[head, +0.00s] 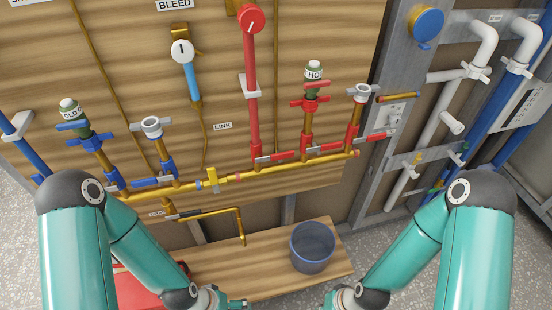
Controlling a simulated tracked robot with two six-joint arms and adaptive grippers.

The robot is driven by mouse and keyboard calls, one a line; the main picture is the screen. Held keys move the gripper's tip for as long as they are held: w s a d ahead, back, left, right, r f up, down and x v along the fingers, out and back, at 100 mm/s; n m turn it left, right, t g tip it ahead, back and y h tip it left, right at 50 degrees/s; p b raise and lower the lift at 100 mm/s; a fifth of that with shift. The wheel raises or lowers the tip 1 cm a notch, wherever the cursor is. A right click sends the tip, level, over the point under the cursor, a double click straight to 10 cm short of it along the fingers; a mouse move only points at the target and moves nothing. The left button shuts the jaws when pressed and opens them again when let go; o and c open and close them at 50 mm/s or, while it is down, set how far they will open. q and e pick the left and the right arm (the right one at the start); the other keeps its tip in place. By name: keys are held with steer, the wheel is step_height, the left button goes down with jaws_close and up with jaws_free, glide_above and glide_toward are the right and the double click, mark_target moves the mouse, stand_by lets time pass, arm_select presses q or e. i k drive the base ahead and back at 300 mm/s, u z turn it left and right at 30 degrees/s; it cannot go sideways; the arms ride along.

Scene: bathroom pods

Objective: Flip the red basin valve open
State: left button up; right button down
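Several red valve handles show in the head view. One red lever (275,158) lies along the brass manifold at the foot of the tall red pipe. Another red lever (325,150) is below the HOT gauge, and a third (372,138) is farther right. A red handle (310,104) crosses the pipe just under that gauge. I see no readable basin label, so I cannot tell which is the basin valve. My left gripper (236,304) and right gripper (328,303) are partly visible at the bottom edge, apart from the valves. Their finger state is unclear.
The brass manifold (215,186) crosses the wooden panel, with blue valves at left and a yellow link valve (212,180). A grey bucket (312,248) stands on a wooden shelf below. A red box (138,290) is at lower left. White pipes (436,125) are at right.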

mark_target(291, 154)
steer(key=z, duration=2.15)
steer(key=i, duration=0.1)
steer(key=u, duration=3.05)
steer(key=k, duration=1.05)
steer(key=z, duration=0.95)
steer(key=i, duration=1)
